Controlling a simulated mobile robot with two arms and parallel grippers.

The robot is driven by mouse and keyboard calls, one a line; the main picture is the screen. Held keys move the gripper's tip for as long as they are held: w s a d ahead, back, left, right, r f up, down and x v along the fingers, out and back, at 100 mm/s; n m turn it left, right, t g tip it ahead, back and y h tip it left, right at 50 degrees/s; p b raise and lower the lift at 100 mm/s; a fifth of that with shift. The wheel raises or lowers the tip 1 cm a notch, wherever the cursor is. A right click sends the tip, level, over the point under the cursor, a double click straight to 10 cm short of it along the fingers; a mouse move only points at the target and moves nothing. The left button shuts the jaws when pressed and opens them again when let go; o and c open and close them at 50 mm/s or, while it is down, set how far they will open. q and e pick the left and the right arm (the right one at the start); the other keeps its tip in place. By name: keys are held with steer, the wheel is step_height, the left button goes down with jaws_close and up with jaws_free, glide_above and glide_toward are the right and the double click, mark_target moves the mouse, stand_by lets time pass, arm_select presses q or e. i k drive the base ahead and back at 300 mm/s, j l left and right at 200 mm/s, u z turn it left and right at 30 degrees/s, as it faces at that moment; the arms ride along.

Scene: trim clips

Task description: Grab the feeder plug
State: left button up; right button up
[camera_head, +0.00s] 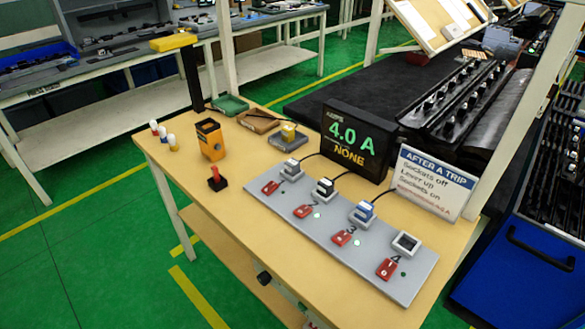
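A grey socket strip (330,230) lies along the front right of the wooden bench, with several sockets and red switches. A grey-white plug (291,169), a dark plug with a white top (325,187) and a blue plug with a white top (363,212) sit in sockets, with black cables running back. The socket at the right end (406,242) looks empty. A grey block with a yellow top (288,134) sits further back. No readable label shows which is the feeder plug. Neither of my grippers is in view.
A black display (355,143) reads "4.0 A NONE". A sign (433,182) stands right of it. A red lever (217,178), an orange device (210,139), small capped cylinders (162,131), a green tray (230,106) and a yellow-topped post (190,75) occupy the left. The bench's front-left surface is clear.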

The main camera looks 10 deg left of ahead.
mark_target(292, 166)
steer(key=j+z, duration=0.1)
steer(key=z, duration=0.35)
steer(key=i+j+z, duration=0.1)
steer(key=j+z, duration=0.25)
steer(key=j, duration=0.45)
steer(key=j+z, duration=0.3)
steer(key=j, duration=0.45)
